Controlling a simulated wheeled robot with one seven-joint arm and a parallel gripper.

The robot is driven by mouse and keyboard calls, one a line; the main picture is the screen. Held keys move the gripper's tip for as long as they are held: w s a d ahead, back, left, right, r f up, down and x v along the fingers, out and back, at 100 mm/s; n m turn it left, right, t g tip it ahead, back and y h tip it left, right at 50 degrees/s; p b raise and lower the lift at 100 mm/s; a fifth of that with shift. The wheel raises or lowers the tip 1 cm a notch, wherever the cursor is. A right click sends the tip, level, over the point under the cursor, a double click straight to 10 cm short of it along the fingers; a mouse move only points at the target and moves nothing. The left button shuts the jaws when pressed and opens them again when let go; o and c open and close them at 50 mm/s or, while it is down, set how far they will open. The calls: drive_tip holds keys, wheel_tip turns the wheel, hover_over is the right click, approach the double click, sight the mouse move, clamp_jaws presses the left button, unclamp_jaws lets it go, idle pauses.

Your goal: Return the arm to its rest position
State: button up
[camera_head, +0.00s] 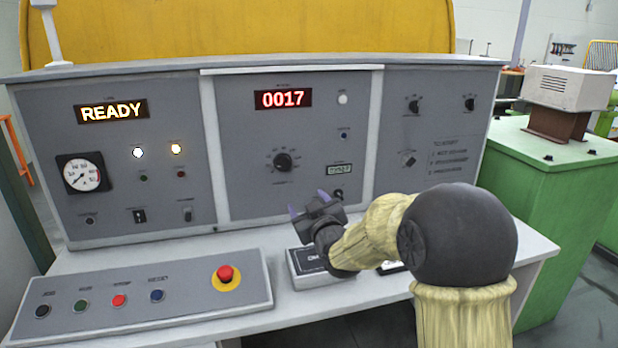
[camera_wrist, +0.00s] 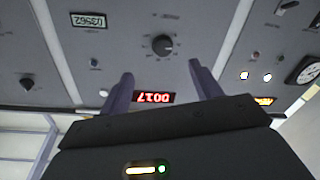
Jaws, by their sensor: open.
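My gripper (camera_head: 309,207) is in front of the middle panel of the grey control console (camera_head: 240,140), above the desk. In the wrist view its two purple fingers (camera_wrist: 160,85) stand apart with nothing between them. Beyond them, upside down, are a black knob (camera_wrist: 162,45) and the red 0017 display (camera_wrist: 154,98). My arm is bent and reaches in from the lower right of the head view. It hides part of the desk and the right panel's lower area.
A sloped button box (camera_head: 140,300) with a red emergency button (camera_head: 225,274) lies on the desk at the left. A small dark-topped box (camera_head: 310,264) sits below my gripper. A READY display (camera_head: 112,111) is lit. A green cabinet (camera_head: 560,185) stands at the right.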

drive_tip(key=s+d+f+m+g+h, duration=0.25)
drive_tip(key=s+d+f+g, duration=0.3)
drive_tip(key=s, duration=0.45)
drive_tip(key=s+d+f+m+g+h, duration=0.2)
drive_tip(key=s+d+f+m+g, duration=0.3)
drive_tip(key=s, duration=0.6)
drive_tip(key=s+d+f+g+h, duration=0.2)
drive_tip(key=s+d+f+g, duration=0.2)
drive_tip(key=s+d+f, duration=0.45)
drive_tip(key=w+a+p+v, duration=0.1)
drive_tip(key=w+p+v, duration=0.1)
drive_tip(key=p+v, duration=1.8)
drive_tip(key=shift+a+r, duration=0.15)
drive_tip(key=shift+r, duration=0.55)
drive_tip(key=shift+y, duration=0.25)
drive_tip(key=shift+c, duration=0.2)
